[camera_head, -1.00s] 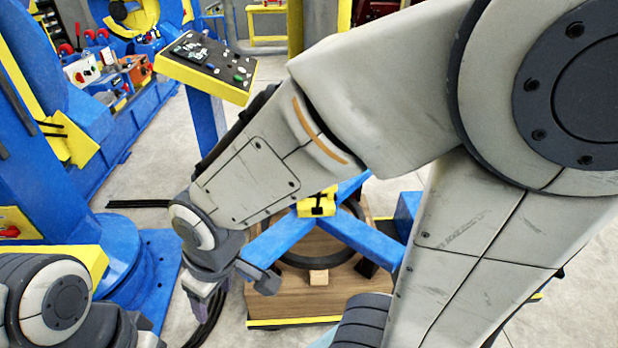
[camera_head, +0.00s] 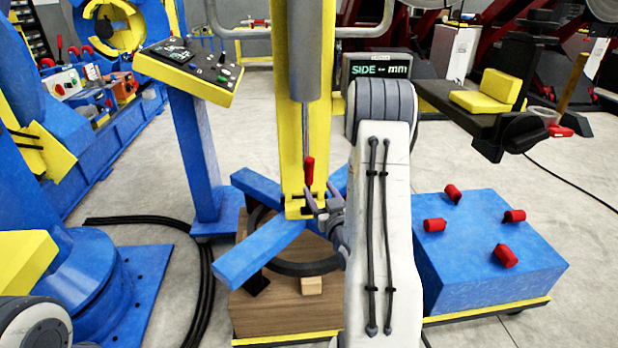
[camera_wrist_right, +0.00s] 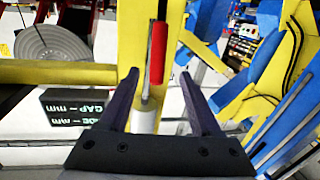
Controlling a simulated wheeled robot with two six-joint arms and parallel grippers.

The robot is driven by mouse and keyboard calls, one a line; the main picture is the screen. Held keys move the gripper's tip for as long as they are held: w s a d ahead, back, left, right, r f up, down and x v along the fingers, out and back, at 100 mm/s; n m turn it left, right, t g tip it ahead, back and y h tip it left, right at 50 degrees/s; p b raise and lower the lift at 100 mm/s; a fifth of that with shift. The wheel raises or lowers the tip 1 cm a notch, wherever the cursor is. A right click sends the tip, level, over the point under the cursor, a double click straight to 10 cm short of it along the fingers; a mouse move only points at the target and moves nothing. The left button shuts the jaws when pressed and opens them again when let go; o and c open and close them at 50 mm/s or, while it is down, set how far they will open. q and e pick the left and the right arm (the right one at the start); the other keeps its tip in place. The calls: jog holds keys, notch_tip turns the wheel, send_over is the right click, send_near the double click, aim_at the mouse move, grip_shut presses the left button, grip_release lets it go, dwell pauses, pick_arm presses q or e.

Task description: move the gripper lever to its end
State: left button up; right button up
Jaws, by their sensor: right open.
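A lever with a red handle (camera_head: 309,171) stands in front of the yellow column (camera_head: 291,128), just above the crossed blue arms (camera_head: 262,252). My right gripper (camera_head: 321,199) is open just below and to the right of the red handle. In the right wrist view, the red handle (camera_wrist_right: 158,52) is upright, in line with the gap between the open fingers (camera_wrist_right: 159,76). The picture does not settle whether the fingers touch the lever. Part of my left arm shows at the lower left, but its gripper is out of view.
A blue block with several red knobs (camera_head: 490,245) stands at the right. A control panel (camera_head: 190,70) on a blue post is at the left. A display (camera_head: 378,68) reading "SIDE -- mm" is behind my right arm. Black cables (camera_head: 203,290) lie on the floor.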

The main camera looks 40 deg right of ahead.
aim_at(311, 173)
jog(key=p+x, duration=0.1)
jog(key=x, duration=0.9)
jog(key=shift+w+d+r, duration=0.15)
grip_shut()
dwell(1.1)
